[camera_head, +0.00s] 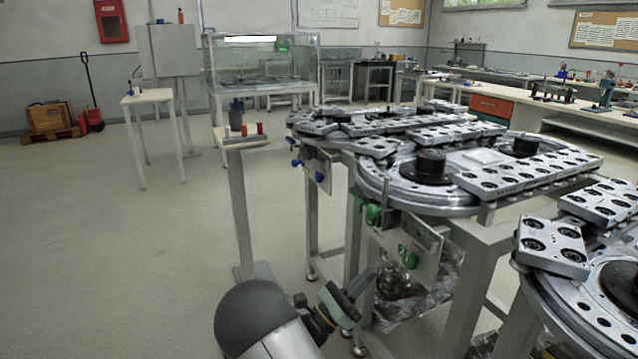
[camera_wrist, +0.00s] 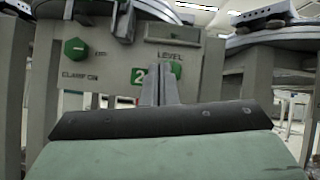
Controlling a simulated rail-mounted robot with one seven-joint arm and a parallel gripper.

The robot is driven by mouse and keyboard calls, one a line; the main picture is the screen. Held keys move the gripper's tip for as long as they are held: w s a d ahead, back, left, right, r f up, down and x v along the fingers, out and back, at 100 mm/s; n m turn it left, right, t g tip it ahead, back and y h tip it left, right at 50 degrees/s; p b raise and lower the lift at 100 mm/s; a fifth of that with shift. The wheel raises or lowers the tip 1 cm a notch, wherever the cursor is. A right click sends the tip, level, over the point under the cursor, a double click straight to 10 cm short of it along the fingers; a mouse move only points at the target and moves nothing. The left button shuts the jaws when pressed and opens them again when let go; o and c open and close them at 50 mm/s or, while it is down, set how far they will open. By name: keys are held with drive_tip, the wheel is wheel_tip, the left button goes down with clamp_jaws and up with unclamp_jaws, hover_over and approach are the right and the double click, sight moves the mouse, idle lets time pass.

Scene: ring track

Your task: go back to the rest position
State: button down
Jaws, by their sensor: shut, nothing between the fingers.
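My gripper (camera_head: 364,281) is at the bottom centre of the head view, low in front of the nearer ring-track tables. In the wrist view my gripper (camera_wrist: 160,84) shows its two grey fingers together, pointing up, with nothing between them. Behind them is a grey control panel (camera_wrist: 108,70) with a green knob on the left and green parts at the middle. The panel also shows in the head view (camera_head: 424,238). The fingers overlap the panel in the wrist view; I cannot tell the gap between them.
The ring track (camera_head: 432,203) with grey plates stands close on the right, on metal legs. A small stand (camera_head: 242,142) with dark and orange parts rises left of it. A white side table (camera_head: 147,97) is farther left. The floor (camera_head: 130,260) at left is clear.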

drive_tip(key=s+d+r+m+g+y+p, duration=0.2)
drive_tip(key=s+d+r+m+g+p, duration=0.3)
drive_tip(key=s+d+r+m+g, duration=0.4)
drive_tip(key=s+d+r+m+g+y+p, duration=0.2)
drive_tip(key=s+m+g+y+p, duration=0.1)
drive_tip(key=s+y+p, duration=0.15)
drive_tip(key=s+d+r+m+g+y+p, duration=0.2)
drive_tip(key=s+m+g+y+p, duration=0.15)
drive_tip(key=s+y, duration=0.2)
drive_tip(key=s+a+r+m+t+y+p, duration=0.4)
drive_tip(key=s+a+r+m+y+p, duration=0.6)
drive_tip(key=s+p, duration=0.1)
drive_tip(key=shift+s+a+r, duration=0.3)
drive_tip(key=shift+a+r, duration=0.05)
